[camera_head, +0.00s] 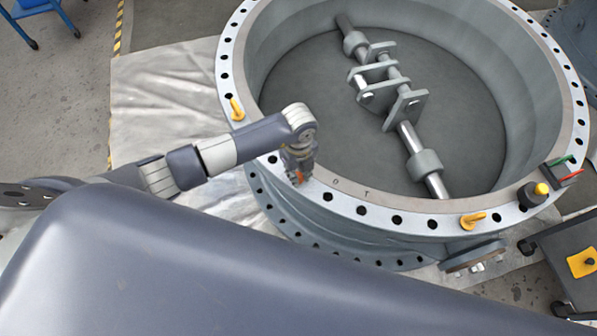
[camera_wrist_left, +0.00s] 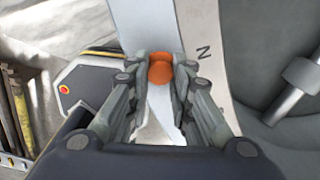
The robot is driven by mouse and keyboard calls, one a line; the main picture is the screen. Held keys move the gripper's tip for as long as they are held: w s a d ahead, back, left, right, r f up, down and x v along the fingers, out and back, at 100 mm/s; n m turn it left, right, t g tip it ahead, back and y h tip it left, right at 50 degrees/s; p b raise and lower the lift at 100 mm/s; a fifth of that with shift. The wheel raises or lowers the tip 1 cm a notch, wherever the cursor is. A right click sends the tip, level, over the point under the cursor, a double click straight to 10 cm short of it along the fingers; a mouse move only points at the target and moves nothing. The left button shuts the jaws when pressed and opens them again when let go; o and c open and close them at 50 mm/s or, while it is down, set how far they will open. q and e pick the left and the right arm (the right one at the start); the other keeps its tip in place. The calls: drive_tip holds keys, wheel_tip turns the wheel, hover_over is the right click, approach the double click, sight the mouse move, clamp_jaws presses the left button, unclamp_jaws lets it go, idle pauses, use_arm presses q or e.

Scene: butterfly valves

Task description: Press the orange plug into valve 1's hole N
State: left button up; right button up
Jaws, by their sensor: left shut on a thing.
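Valve 1 (camera_head: 345,200) is a large grey ring with a flange full of dark holes and a disc and shaft inside. My left gripper (camera_head: 299,178) is over the near-left part of the flange. It is shut on the orange plug (camera_head: 298,176), which also shows between the fingertips in the left wrist view (camera_wrist_left: 160,70). The letter N (camera_wrist_left: 203,52) is on the flange band to the right of the plug in that view. Hole N itself is hidden by the gripper and plug. I cannot tell whether the plug touches the flange. My right gripper is not in view.
A dark knob with a yellow top (camera_head: 535,193) and a small tray with green and red items (camera_head: 563,170) are at the flange's right. A dark cart (camera_head: 575,255) stands at the right.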

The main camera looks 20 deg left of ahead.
use_arm(q)
drive_tip(key=shift+f, duration=0.4)
drive_tip(key=o, duration=0.8)
drive_tip(key=shift+o, duration=0.2)
drive_tip(key=shift+r, duration=0.1)
drive_tip(key=o, duration=0.5)
drive_tip(key=shift+r+p, duration=2.6)
drive_tip(key=shift+r, duration=0.45)
